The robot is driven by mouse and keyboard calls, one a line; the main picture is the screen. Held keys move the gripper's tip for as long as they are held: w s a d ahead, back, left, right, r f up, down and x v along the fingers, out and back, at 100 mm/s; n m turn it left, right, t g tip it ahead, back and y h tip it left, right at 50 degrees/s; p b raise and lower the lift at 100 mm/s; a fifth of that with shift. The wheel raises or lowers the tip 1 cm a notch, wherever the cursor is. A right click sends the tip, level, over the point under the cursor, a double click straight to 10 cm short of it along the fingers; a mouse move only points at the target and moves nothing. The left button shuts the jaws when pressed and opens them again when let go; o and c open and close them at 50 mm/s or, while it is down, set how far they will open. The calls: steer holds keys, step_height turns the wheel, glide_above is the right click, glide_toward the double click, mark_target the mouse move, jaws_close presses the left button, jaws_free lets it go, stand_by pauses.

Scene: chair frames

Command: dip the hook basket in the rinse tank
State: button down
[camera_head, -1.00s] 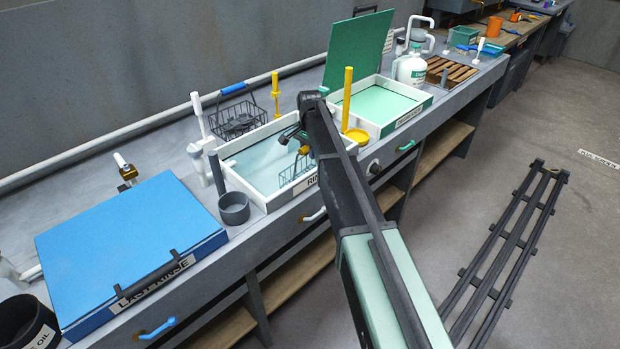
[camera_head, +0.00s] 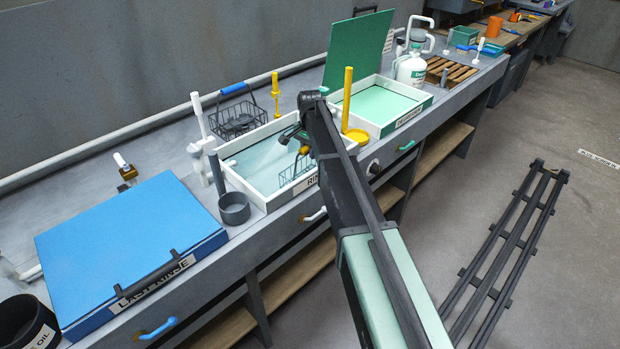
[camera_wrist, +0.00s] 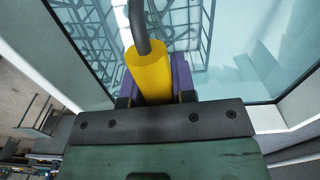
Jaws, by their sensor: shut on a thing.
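The rinse tank (camera_head: 281,200) is a white-walled tray of pale blue water, its front label partly hidden by my arm. My gripper (camera_head: 303,150) is over the tank's right part. In the wrist view my gripper (camera_wrist: 153,87) is shut on the yellow grip (camera_wrist: 150,73) of a wire basket. The basket's dark wire mesh (camera_wrist: 88,28) hangs below the fingers, inside the tank walls. In the head view the held basket (camera_head: 294,171) is small and dark at the water; I cannot tell how deep it sits.
A second wire basket with a blue handle (camera_head: 238,121) stands behind the tank. A green-filled tray (camera_head: 428,103) with a raised lid (camera_head: 358,50) is to the right. A yellow post (camera_head: 347,95) stands between the trays. A grey cup (camera_head: 234,212) and blue lidded tank (camera_head: 130,245) are left.

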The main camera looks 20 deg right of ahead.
steer(key=shift+a, duration=0.1)
steer(key=shift+s+a, duration=0.25)
steer(key=shift+a, duration=0.1)
steer(key=shift+w+d, duration=0.1)
steer(key=shift+w+d, duration=0.15)
steer(key=shift+d, duration=0.25)
steer(key=shift+a, duration=0.15)
stand_by(0.3)
